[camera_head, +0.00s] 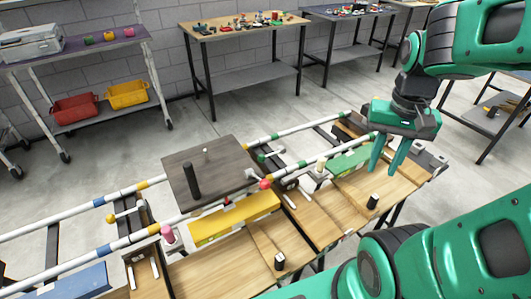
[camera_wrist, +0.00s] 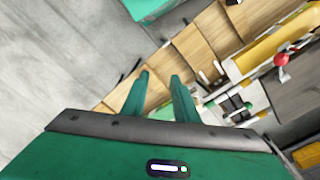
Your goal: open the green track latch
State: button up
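My gripper (camera_head: 383,168) hangs fingers-down over the right end of the workbench, well right of the knob. In the wrist view my gripper (camera_wrist: 160,84) has its fingers apart with nothing between them.
A green block (camera_head: 350,159) lies behind my fingers, and a yellow block (camera_head: 233,218) lies left of it. A dark plate (camera_head: 215,165) with a black post bridges the rails. A red knob (camera_head: 265,184) and a cream knob (camera_head: 320,165) stand nearby. Open floor lies behind.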

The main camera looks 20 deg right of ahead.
jog(key=w+a+m, duration=0.1)
jog(key=w+m, duration=0.1)
jog(key=w, duration=0.6)
jog(key=m+t, duration=0.2)
jog(key=m, duration=0.4)
send_near(268, 156)
jog(key=shift+y, duration=0.4)
jog(key=f, duration=0.2)
jog(key=w+f, duration=0.1)
jog(key=f, duration=0.2)
jog(key=w+f, duration=0.1)
jog(key=f, duration=0.1)
jog(key=shift+d+f, duration=0.15)
jog(key=shift+f, duration=0.25)
